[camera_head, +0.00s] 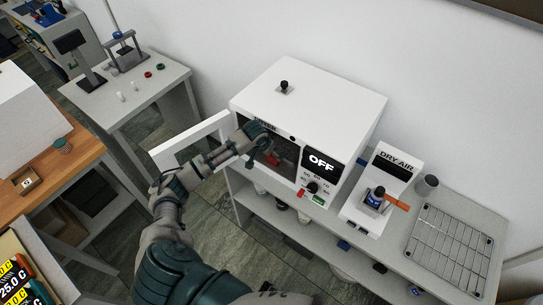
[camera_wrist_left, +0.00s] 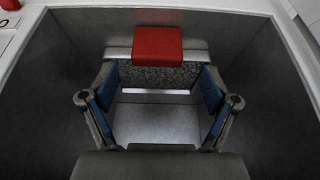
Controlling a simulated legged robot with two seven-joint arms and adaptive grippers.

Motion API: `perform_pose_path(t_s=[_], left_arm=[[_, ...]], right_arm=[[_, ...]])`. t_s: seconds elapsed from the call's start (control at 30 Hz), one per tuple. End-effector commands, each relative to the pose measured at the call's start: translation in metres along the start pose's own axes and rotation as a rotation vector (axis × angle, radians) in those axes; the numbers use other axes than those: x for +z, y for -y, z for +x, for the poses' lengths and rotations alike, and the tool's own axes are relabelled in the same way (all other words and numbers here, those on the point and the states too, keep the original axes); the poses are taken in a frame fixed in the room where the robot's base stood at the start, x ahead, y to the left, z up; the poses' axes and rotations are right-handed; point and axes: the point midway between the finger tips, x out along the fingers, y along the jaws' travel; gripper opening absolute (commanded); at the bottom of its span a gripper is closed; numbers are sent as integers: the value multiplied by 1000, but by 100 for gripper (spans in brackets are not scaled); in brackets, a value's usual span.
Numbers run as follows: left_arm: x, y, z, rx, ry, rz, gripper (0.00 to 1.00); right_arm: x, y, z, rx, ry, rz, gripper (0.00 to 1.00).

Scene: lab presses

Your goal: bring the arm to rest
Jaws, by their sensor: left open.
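My left arm reaches up to the open front of a white oven (camera_head: 325,100) in the head view. My left gripper (camera_wrist_left: 158,105) is open and empty in the wrist view, its two blue-padded fingers spread apart inside the grey oven chamber (camera_wrist_left: 270,90). A red block (camera_wrist_left: 158,45) stands beyond the fingertips, with a speckled grey piece just below it in the picture. The gripper does not appear to touch the block. In the head view the wrist partly hides the chamber. My right gripper is not in view.
The oven door (camera_head: 190,140) stands open to the left, close to my forearm. The display (camera_head: 321,162) reads OFF. A dry air unit (camera_head: 385,190), a grey cup (camera_head: 427,185) and a wire rack (camera_head: 452,245) are to the right. A wooden table (camera_head: 60,180) is at left.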

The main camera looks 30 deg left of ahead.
Motion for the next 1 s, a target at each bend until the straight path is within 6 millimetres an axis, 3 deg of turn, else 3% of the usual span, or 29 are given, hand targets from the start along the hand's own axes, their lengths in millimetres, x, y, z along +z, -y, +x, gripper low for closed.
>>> perform_pose_path(t_s=[0.2, 0.63, 0.73, 0.87, 0.97, 1.0], left_arm=[[0, 1, -12, 1, 1, -1, 87], [0, 1, -12, 1, 0, -1, 87], [6, -8, -7, 8, 6, 14, 87], [39, -50, 12, 41, 22, 89, 87], [90, -105, 28, 88, 30, 174, 87], [115, -128, 30, 108, 29, 202, 87]], right_arm=[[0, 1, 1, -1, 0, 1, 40], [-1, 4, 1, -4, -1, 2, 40], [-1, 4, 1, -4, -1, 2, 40], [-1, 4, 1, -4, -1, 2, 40], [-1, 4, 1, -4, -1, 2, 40], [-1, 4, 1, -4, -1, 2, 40]])
